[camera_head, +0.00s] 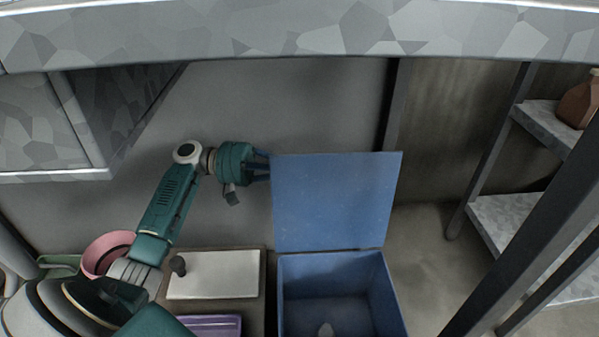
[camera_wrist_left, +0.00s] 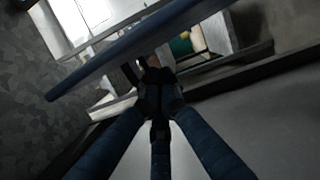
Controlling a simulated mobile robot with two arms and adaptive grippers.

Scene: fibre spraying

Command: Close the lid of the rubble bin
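The blue rubble bin (camera_head: 376,290) stands on the floor at the bottom centre of the head view, with its top open. Its blue lid (camera_head: 335,202) stands raised, roughly upright, at the bin's back edge. In the left wrist view the lid (camera_wrist_left: 110,66) shows nearly edge-on as a slanting blue slab. My left gripper (camera_head: 264,166) is at the lid's left edge, its fingertips partly hidden behind the lid. In the wrist view its fingers (camera_wrist_left: 159,97) converge and look shut, close to the lid; contact is unclear. My right gripper is not in view.
A white-topped box (camera_head: 215,275), a purple tray (camera_head: 212,325) and a pink container (camera_head: 103,252) are left of the bin. A grey patterned counter (camera_head: 300,30) crosses the top. A shelf rack (camera_head: 510,215) with a brown bottle (camera_head: 578,104) stands right. Some floor right of the bin is clear.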

